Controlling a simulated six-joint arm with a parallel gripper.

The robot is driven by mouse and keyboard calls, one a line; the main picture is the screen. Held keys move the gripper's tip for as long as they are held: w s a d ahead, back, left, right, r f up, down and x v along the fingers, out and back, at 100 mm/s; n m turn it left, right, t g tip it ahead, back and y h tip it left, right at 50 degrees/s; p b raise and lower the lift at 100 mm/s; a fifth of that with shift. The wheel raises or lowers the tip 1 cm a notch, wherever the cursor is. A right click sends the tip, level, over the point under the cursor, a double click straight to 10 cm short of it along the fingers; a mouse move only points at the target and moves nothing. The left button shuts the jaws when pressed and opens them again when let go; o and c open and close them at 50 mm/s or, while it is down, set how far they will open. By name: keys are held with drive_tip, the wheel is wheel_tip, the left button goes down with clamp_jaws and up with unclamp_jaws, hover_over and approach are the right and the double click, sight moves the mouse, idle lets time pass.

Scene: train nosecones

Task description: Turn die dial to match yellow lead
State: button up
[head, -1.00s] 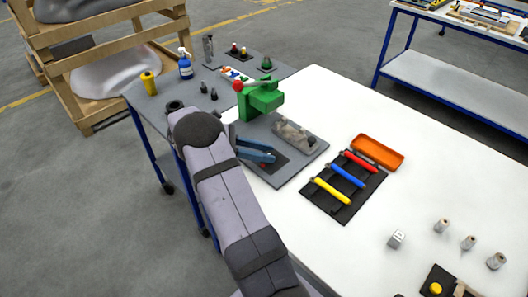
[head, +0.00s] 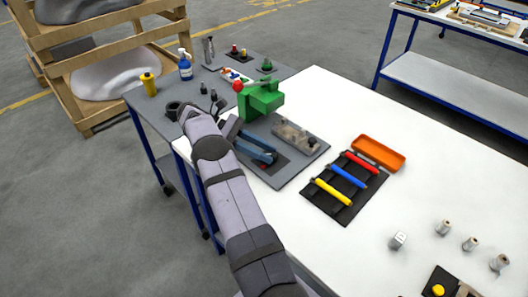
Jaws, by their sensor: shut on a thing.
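The yellow lead (head: 333,191) lies nearest in a black rack (head: 327,214), with the blue lead (head: 348,175) and red lead (head: 361,162) beyond it. A blue-handled tool (head: 260,150) lies on a grey plate (head: 291,170) left of the rack. My arm reaches past the tool's left side, and my gripper (head: 237,131) is at the tool's far left end. It is shut on part of the tool, but its fingertips are mostly hidden. I cannot make out the die dial or its setting.
A green press with a red knob (head: 262,101) stands just behind the plate. A clear block (head: 297,137) sits on the plate's right side. An orange tray (head: 378,153) is behind the rack. A grey side bench (head: 150,104) holds bottles.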

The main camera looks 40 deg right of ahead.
idle(0.3)
drive_tip(key=o, duration=1)
drive_tip(key=shift+r, duration=0.2)
drive_tip(key=shift+r, duration=0.65)
wheel_tip(320, 180, up, 8)
drive_tip(key=p, duration=0.7)
drive_tip(key=shift+r, duration=0.25)
